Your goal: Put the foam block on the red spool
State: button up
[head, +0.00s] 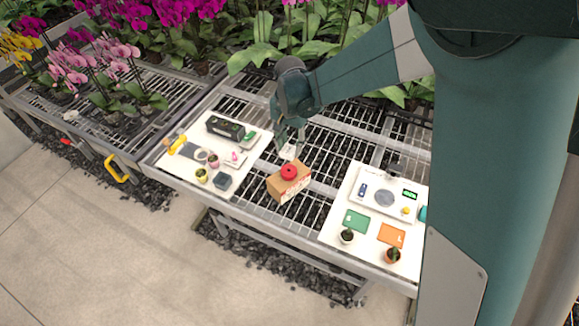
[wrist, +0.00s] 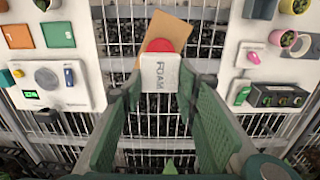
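The foam block (wrist: 160,73) is white with "FOAM" printed on it and sits between my gripper's green fingertips (wrist: 160,88) in the wrist view. My gripper is shut on it. In the head view the block (head: 288,152) shows just below my gripper (head: 290,138). The red spool (head: 289,171) lies on top of a cardboard box (head: 289,188), just in front of the block. In the wrist view the block partly covers the red spool (wrist: 160,45). The block appears held above the slatted bench, apart from the spool.
A white board (head: 190,183) at left carries a black case, small pots and tools. Another white board (head: 338,218) at right carries a scale, green and orange cards and small cactus pots. Bare bench slats (head: 325,150) lie between them. Orchids stand behind.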

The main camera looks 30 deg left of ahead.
send_over(290, 168)
jog(key=shift+f, duration=2.85)
jog(key=shift+f, duration=0.1)
jog(key=shift+f, duration=1.75)
jog(key=shift+f, duration=0.2)
jog(key=o, duration=0.6)
jog(key=shift+r, duration=0.15)
jog(key=shift+r, duration=6.05)
